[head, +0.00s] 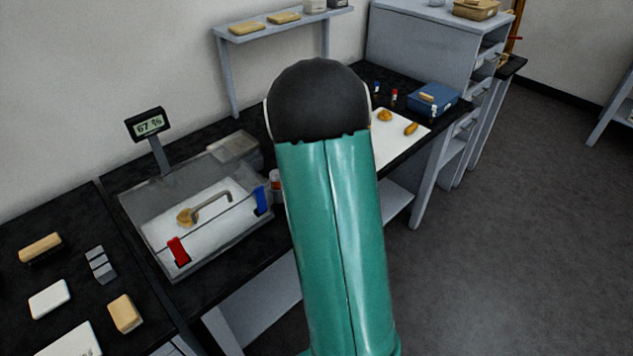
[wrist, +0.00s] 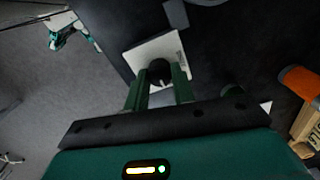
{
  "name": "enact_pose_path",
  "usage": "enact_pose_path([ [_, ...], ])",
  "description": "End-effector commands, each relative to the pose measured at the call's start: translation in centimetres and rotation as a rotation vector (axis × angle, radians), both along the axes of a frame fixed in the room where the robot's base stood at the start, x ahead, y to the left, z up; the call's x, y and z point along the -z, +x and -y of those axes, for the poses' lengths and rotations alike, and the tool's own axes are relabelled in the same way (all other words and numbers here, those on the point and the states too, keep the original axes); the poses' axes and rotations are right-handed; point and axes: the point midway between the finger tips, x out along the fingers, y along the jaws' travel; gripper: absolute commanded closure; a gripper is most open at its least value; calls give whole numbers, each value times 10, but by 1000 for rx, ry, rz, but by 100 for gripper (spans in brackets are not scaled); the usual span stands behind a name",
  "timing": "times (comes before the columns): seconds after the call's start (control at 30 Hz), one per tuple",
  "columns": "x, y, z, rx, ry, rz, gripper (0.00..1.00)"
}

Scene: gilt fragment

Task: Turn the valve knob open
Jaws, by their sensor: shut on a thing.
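In the wrist view, the valve knob (wrist: 158,70) is a dark round knob on the face of a pale square block (wrist: 150,52). My gripper (wrist: 160,80) has its two green fingers on either side of the knob and is shut on it. The fingers hide the knob's sides, and how far it is turned cannot be told. In the head view my teal arm fills the middle and hides the gripper and the knob.
In the head view, a clear case (head: 205,262) with red and blue latches stands on the black bench, by a display (head: 149,125) reading 67 %. A blue box (head: 434,99) stands right of my arm. The wrist view shows an orange cylinder (wrist: 300,82) at right.

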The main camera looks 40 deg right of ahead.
Motion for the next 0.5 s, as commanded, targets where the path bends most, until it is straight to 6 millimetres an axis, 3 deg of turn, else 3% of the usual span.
enact_pose_path([
  [0.17,-1,0,0,0,0,2,98],
  [0.2,-1,0,0,0,0,2,69],
  [0.3,-1,0,0,0,0,2,53],
  [0.5,0,0,0,-1,0,1,53],
])
